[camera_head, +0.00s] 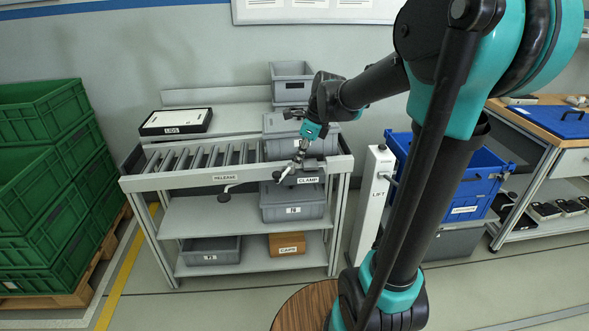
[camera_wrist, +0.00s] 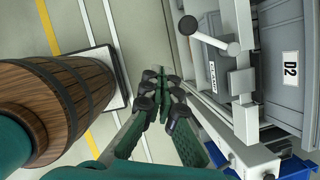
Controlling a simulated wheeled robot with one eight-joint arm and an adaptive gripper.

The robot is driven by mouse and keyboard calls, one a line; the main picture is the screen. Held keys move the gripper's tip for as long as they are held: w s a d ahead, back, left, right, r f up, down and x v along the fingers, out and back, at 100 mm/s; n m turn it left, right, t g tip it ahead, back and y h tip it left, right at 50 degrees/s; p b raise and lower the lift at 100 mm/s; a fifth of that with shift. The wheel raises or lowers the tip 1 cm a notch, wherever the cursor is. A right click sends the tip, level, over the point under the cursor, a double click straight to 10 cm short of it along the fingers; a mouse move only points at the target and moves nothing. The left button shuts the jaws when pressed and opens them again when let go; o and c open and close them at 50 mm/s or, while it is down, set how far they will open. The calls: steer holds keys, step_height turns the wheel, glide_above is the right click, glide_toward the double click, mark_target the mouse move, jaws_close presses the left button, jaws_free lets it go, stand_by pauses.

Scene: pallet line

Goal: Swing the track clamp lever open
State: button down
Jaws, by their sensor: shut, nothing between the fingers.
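The track clamp stands at the front right end of the roller track, above its CLAMP label (camera_head: 308,180). Its light grey lever (camera_head: 285,173) points out towards the front left in the head view. In the wrist view the lever (camera_wrist: 212,41) runs from a round knob at upper left to a hub on the clamp, near the label (camera_wrist: 212,76). My gripper (camera_head: 300,153) is just above the clamp in the head view. In the wrist view my gripper (camera_wrist: 160,84) is shut and empty, apart from the lever, which lies to its upper right.
The roller track (camera_head: 200,157) runs left from the clamp, with a RELEASE lever (camera_head: 227,188) at its front. Grey bins stand behind and below (camera_head: 293,203). The white LIFT post (camera_head: 372,200) and blue crate (camera_head: 470,188) are to the right. Green crates (camera_head: 50,200) stand left.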

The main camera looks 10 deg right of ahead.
steer(key=shift+v, duration=1)
steer(key=s+d+f+n+t+h, duration=0.1)
steer(key=s+d+f+n, duration=0.3)
steer(key=s+f+n, duration=0.3)
steer(key=s+d+f+n+t+h, duration=0.1)
steer(key=s+d+f+n, duration=0.4)
steer(key=n, duration=1)
steer(key=s+f+h, duration=0.1)
steer(key=s+f, duration=0.2)
steer(key=s, duration=0.2)
steer(key=shift+s+d+n+t, duration=0.2)
steer(key=shift+s+n+t, duration=0.1)
steer(key=shift+n, duration=0.1)
